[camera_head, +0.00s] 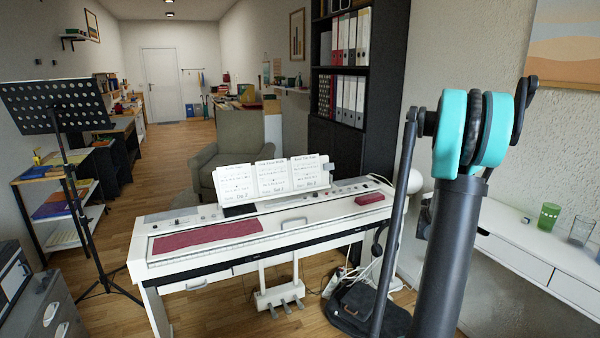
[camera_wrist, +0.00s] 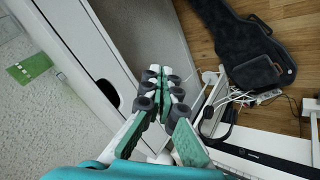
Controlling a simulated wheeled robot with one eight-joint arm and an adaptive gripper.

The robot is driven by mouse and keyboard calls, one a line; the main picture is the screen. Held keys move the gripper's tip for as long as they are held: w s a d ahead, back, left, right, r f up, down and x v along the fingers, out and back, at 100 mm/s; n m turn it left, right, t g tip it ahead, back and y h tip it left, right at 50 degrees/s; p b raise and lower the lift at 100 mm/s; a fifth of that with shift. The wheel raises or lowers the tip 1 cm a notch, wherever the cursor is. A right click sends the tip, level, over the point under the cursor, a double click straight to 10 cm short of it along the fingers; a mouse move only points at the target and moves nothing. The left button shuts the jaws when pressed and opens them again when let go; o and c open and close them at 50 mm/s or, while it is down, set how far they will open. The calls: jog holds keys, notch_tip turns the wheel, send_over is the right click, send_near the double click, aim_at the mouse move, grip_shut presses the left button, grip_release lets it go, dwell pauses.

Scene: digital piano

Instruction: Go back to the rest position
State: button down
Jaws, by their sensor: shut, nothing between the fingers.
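My gripper (camera_wrist: 163,92) shows in the wrist view with its dark fingertips together and nothing between them. It hangs in free air beside the white desk (camera_wrist: 68,50), above the floor. My teal and black arm stands folded upright at the right of the head view and hides most of the gripper there. The white digital piano (camera_head: 300,228) stands in the middle of the head view. A red cloth strip (camera_head: 206,237) lies over part of its keys, and a small red box (camera_head: 369,198) sits at its right end.
Sheet music (camera_head: 272,178) stands on the piano. A black guitar case (camera_wrist: 232,45) and loose cables lie on the floor near the desk. A music stand (camera_head: 62,107) stands at left.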

jog(key=s+a+r+y, duration=0.1)
jog(key=s+a, duration=0.2)
jog(key=a, duration=0.4)
jog(key=s+a+n+t+y, duration=0.1)
jog(key=s+a, duration=0.2)
jog(key=a, duration=0.4)
jog(key=s+a+r+y, duration=0.1)
jog(key=s+a, duration=0.2)
jog(key=a, duration=0.4)
jog(key=s+a+f+n+y, duration=0.1)
jog(key=s+a+f+y, duration=0.3)
jog(key=s+a, duration=1)
jog(key=shift+s+a+n, duration=0.4)
jog(key=shift+a, duration=0.75)
jog(key=shift+f, duration=0.1)
